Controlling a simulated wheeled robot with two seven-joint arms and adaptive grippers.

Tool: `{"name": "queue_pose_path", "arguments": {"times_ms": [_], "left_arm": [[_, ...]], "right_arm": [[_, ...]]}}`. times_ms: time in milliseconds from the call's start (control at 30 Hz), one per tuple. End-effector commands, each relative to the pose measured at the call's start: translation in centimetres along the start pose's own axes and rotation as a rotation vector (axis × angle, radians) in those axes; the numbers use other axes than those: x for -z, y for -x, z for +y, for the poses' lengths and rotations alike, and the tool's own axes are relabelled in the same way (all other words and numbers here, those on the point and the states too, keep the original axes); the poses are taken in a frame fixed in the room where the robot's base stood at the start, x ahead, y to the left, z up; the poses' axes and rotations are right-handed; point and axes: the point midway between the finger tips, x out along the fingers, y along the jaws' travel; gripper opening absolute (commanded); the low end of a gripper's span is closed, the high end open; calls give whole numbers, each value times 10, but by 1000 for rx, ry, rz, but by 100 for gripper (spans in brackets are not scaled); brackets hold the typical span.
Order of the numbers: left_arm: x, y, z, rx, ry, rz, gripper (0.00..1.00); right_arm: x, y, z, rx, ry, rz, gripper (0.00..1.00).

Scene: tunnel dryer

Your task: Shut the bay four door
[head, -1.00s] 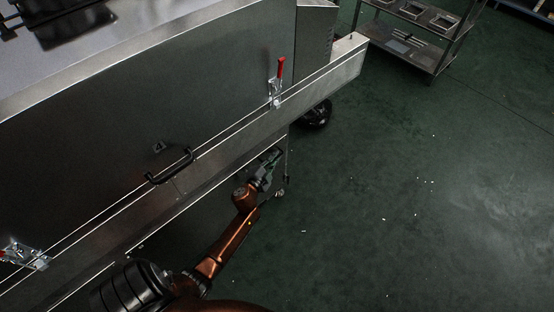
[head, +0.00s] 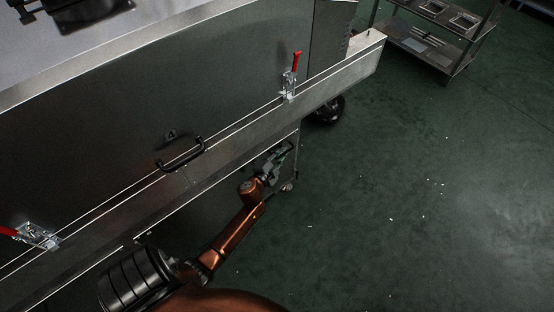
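The bay four door (head: 90,120) is a large grey metal panel marked 4 (head: 171,134), with a black bar handle (head: 181,155) near its lower edge. Its lower edge lies along a metal ledge; whether it is fully closed I cannot tell. A toggle clamp (head: 290,82) at the door's right end has its red lever standing up. Another clamp (head: 40,236) at the left end has its red lever pointing left. My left gripper (head: 281,157) is low beside the machine's side, below the ledge and apart from the handle; its fingers are too dark and small to read. My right gripper is not seen.
A metal ledge (head: 330,88) juts out along the machine's front. A black round object (head: 328,109) lies beneath its right end. A steel shelf cart (head: 420,45) with trays stands at the top right. The green floor (head: 430,200) on the right is open, with small white specks.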

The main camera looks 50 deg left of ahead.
Motion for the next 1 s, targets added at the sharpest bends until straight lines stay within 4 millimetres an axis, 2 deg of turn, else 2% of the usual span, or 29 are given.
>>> {"name": "queue_pose_path", "arguments": {"times_ms": [33, 300, 500, 700, 1000], "left_arm": [[-4, 9, 0, 0, -2, -6, 14], [0, 65, 1, -2, -1, 0, 14], [1, 96, 1, -2, 1, 1, 14], [1, 109, 1, -1, 0, 1, 14], [1, 109, 1, -1, 1, 2, 14]], "right_arm": [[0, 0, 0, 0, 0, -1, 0], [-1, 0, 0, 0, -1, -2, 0], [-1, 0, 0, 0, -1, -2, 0], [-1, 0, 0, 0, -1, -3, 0], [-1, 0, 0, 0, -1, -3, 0]]}}
